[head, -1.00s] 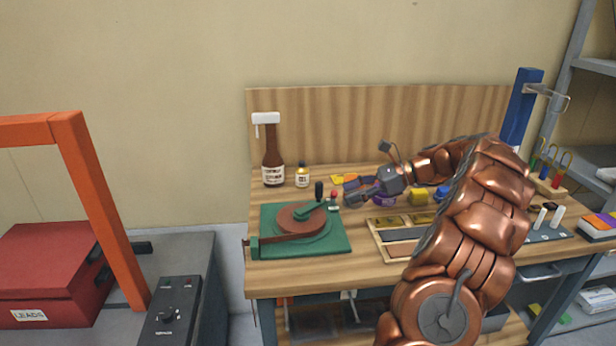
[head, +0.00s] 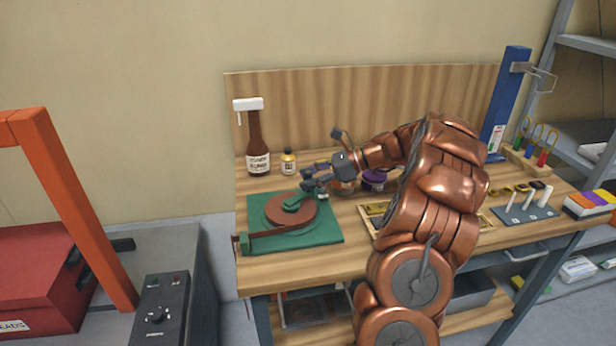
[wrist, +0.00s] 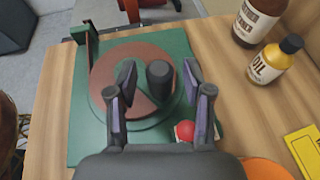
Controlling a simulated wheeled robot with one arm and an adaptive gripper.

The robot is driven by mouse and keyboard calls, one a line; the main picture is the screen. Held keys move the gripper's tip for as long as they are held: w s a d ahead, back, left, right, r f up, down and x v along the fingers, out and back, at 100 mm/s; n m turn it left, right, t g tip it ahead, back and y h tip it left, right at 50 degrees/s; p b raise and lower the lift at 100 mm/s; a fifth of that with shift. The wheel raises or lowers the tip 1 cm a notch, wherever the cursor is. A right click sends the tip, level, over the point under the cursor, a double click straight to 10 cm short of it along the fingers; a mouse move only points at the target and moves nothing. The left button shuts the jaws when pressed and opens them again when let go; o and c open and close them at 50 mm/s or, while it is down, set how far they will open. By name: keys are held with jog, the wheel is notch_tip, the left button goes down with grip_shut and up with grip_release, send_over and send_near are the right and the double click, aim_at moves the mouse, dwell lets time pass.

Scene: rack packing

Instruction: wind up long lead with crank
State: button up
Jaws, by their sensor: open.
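The winder is a green base (head: 325,236) with a round brown disc (head: 279,212) and a green crank arm (head: 296,202) on top. The base also shows in the wrist view (wrist: 88,140), with the disc (wrist: 112,70). A dark upright crank knob (wrist: 159,80) stands between the fingers of my gripper (wrist: 157,72), which is open with a finger on each side and gaps visible. In the head view my gripper (head: 312,182) hides most of the knob. A brown strip (head: 275,234), perhaps the lead, runs along the front from the disc side to a green corner post.
A brown bottle (head: 258,150) and an oil bottle (head: 288,162) stand behind the winder. A purple jar (head: 374,180) and a wooden tray (head: 370,208) are to the right.

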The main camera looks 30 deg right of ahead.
jog(key=shift+w+a, duration=0.1)
jog(key=shift+a, duration=0.1)
grip_shut()
dwell(0.4)
